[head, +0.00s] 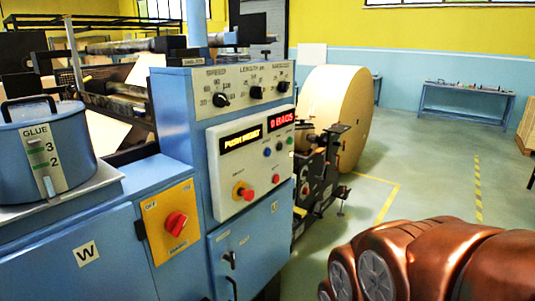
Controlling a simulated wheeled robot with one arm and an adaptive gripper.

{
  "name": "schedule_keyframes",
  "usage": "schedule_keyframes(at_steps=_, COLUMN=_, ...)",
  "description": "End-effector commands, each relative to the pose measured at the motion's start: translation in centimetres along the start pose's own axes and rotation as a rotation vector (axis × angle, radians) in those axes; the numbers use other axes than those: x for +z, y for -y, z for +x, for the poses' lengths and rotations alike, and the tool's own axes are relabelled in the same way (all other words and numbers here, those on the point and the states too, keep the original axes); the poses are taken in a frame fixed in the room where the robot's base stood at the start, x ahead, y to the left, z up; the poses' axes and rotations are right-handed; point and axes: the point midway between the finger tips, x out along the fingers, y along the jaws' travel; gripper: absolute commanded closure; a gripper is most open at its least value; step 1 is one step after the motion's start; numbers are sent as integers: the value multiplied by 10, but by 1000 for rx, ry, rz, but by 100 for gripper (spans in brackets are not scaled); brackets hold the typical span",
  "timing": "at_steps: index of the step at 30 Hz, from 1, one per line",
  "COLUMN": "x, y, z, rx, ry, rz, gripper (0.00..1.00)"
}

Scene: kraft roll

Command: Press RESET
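A blue machine cabinet stands in the middle of the head view. Its pale control panel (226,192) has an amber display (241,138) that seems to read "PUSH RESET" and a red display (281,119) that reads "0 BAGS". Below the displays are small buttons, including a blue button (267,152) and a red button (276,179). A red mushroom button (246,195) sits on a yellow plate at the panel's lower left. The button labels are too small to read, so I cannot tell which is RESET. My gripper is not in view; only copper-coloured links of my arm show at the lower right.
A yellow plate with a red rotary switch (176,223) is on the lower left cabinet. A blue glue pot (38,150) stands at the left. A large kraft roll (338,112) stands behind the panel. Grey floor (405,190) is clear on the right, before a blue bench (463,104).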

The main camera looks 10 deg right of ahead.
Motion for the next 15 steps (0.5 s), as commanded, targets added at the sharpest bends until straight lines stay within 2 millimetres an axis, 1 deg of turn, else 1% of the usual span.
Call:
schedule_keyframes(at_steps=1, x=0, y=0, z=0, rx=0, ry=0, rz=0, gripper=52)
schedule_keyframes(at_steps=2, x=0, y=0, z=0, rx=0, ry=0, rz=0, gripper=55)
schedule_keyframes(at_steps=15, x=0, y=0, z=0, rx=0, ry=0, rz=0, gripper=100)
